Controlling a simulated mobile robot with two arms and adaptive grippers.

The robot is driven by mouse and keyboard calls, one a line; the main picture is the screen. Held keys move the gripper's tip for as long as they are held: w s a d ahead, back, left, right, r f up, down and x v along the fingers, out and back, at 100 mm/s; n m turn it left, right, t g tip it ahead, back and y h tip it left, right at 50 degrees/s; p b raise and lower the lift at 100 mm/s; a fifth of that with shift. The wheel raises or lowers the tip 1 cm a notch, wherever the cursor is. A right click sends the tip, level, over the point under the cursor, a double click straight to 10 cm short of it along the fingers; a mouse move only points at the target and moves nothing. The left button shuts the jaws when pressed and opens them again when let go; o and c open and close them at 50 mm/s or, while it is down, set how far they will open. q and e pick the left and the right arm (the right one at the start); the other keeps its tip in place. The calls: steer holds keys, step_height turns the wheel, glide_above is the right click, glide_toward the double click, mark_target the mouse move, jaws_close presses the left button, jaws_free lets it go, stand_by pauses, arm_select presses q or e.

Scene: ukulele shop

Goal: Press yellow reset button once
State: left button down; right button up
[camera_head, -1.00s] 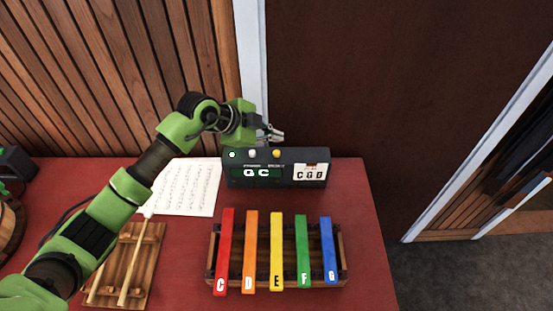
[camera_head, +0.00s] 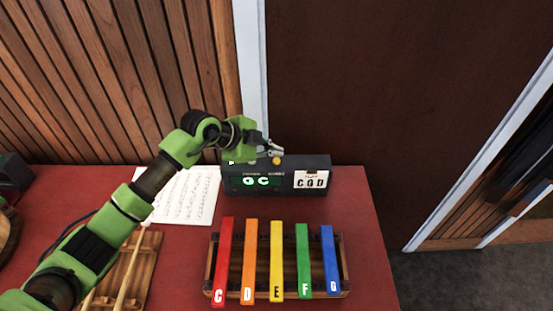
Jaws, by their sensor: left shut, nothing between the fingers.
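The yellow button (camera_head: 277,160) sits on the top of a dark box (camera_head: 277,178) with a green lit display reading "GC" and a white card reading "CGD". My left gripper (camera_head: 279,149) is shut and empty, with its fingertips at or just above the yellow button. I cannot tell whether they touch it. The gripper and wrist hide most of the white and green buttons to the left on the box top. My right gripper is not in view.
A xylophone with coloured bars (camera_head: 276,262) stands in front of the box on the red table (camera_head: 370,230). A music sheet (camera_head: 188,197) and a wooden rack with mallets (camera_head: 138,272) lie to the left. A wood-panelled wall rises behind.

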mark_target(275, 161)
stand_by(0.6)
arm_select(q)
steer(key=shift+f, duration=0.1)
steer(key=shift+f, duration=0.3)
steer(key=shift+f, duration=0.6)
stand_by(0.8)
steer(key=shift+r, duration=0.1)
steer(key=shift+r+p, duration=0.9)
steer(key=shift+p, duration=0.1)
step_height(275, 161, up, 5)
steer(key=p, duration=0.5)
steer(key=shift+r, duration=0.1)
